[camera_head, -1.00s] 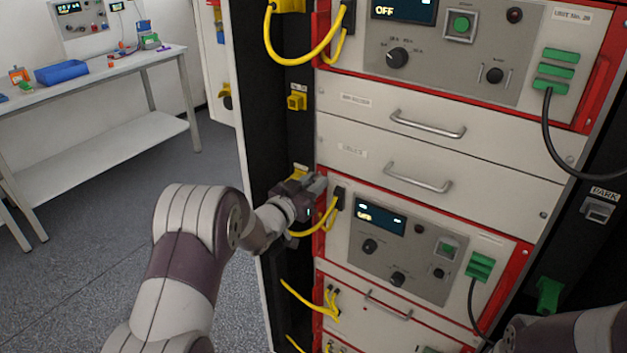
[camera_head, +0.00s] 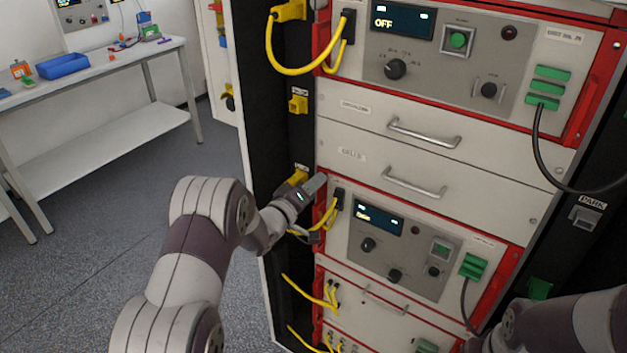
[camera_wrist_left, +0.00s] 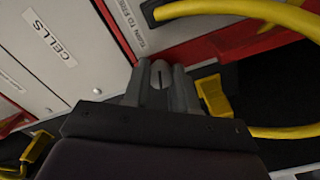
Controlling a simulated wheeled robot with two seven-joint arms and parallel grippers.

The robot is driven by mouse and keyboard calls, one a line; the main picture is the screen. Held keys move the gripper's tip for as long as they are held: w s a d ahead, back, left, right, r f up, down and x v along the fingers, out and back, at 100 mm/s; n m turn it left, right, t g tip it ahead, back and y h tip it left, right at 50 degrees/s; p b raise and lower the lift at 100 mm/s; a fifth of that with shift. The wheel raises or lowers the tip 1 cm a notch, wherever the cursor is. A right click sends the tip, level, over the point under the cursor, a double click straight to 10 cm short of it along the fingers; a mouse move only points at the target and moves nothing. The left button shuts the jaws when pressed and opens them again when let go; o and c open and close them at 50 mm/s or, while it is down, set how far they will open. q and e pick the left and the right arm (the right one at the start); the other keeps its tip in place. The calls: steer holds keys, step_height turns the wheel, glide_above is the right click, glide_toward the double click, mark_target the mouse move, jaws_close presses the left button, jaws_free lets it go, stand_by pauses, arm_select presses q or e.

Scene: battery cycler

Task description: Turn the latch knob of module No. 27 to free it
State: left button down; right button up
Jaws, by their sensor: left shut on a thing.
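The module with the red frame below the two drawers (camera_head: 405,250) has a lit display, knobs and a green connector. Its number is too small to read. My left gripper (camera_head: 319,184) is at its upper left corner, beside the rack post. In the left wrist view, the fingers (camera_wrist_left: 161,85) are shut around a small grey slotted latch knob (camera_wrist_left: 160,74), one finger on each side. A label starting "TURN TO" (camera_wrist_left: 127,20) is next to it. In the head view the fingers hide the knob. My right gripper is out of view.
Yellow cables (camera_head: 328,214) run close under my left gripper, and a yellow holder (camera_head: 297,177) is just left of it. A drawer handle (camera_head: 414,186) sticks out to the right. Another module (camera_head: 555,62) is above. A workbench (camera_head: 100,72) stands far left.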

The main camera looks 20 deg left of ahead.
arm_select(q)
steer(key=shift+f+n+p, duration=0.1)
steer(key=shift+n+p, duration=0.5)
steer(key=shift+n, duration=1.4)
steer(key=c, duration=0.9)
jaws_free()
steer(key=b+v, duration=0.1)
steer(key=v, duration=1.1)
steer(key=shift+s, duration=0.3)
steer(key=shift+a, duration=0.1)
